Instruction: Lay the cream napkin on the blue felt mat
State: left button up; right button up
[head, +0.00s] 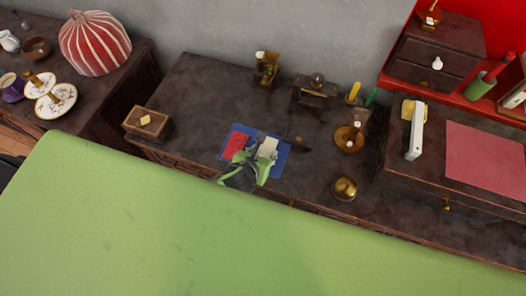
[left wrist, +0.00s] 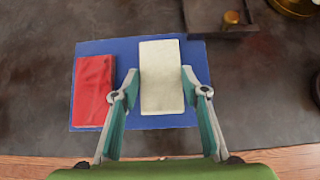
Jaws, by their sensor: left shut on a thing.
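The cream napkin (head: 268,147) is a folded pale rectangle, and it also shows in the left wrist view (left wrist: 161,70). My left gripper (left wrist: 161,88) is shut on it, with one finger at each long side. In the head view the left gripper (head: 254,160) reaches over the front of the mat. The blue felt mat (left wrist: 106,47) lies on the dark counter, and it shows in the head view too (head: 283,158). The napkin is over the mat's right-hand part; I cannot tell whether it touches the mat. My right gripper is not in view.
A red folded cloth (left wrist: 93,90) lies on the mat's left part. A wooden box (head: 147,123) stands left on the counter. A brass pot (head: 345,188) and a brown bowl (head: 349,139) stand right.

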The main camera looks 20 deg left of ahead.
pick_arm(q)
jog(key=o, duration=1.1)
jog(key=shift+f, duration=0.1)
jog(key=v, duration=1.2)
